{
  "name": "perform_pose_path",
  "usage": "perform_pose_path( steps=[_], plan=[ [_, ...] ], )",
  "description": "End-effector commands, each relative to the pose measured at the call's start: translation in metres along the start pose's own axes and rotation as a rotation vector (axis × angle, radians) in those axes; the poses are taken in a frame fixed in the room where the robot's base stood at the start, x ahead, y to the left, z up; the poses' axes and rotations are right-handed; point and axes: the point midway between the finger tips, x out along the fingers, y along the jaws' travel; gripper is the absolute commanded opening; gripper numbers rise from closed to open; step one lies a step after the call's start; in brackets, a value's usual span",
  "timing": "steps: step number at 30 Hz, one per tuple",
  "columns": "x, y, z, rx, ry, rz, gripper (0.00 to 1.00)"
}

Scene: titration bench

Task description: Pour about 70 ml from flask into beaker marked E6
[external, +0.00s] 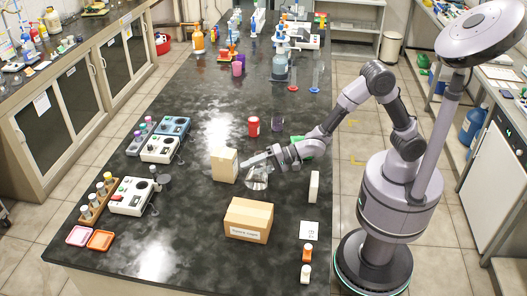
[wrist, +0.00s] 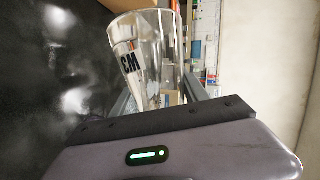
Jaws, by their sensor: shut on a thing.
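My gripper (external: 262,161) reaches left over the bench from the right side. The liquid level inside is not clear. I cannot make out a beaker marked E6 in either view; a second vessel near the gripper may be hidden.
A tan box (external: 224,166) stands just left of the gripper and a larger carton (external: 249,221) in front. A white block (external: 314,186) and a white card (external: 309,231) lie to the right. A red cup (external: 253,126) is behind. Instruments (external: 131,196) line the left edge.

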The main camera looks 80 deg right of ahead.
Motion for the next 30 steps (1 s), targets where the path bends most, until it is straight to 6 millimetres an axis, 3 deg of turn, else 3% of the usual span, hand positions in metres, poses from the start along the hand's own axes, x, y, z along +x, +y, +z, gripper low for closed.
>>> perform_pose_path(
  steps=[30],
  plan=[
    [-0.0026, -0.0055, -0.0031, 0.075, -0.021, -0.033, 0.00]
  ],
)
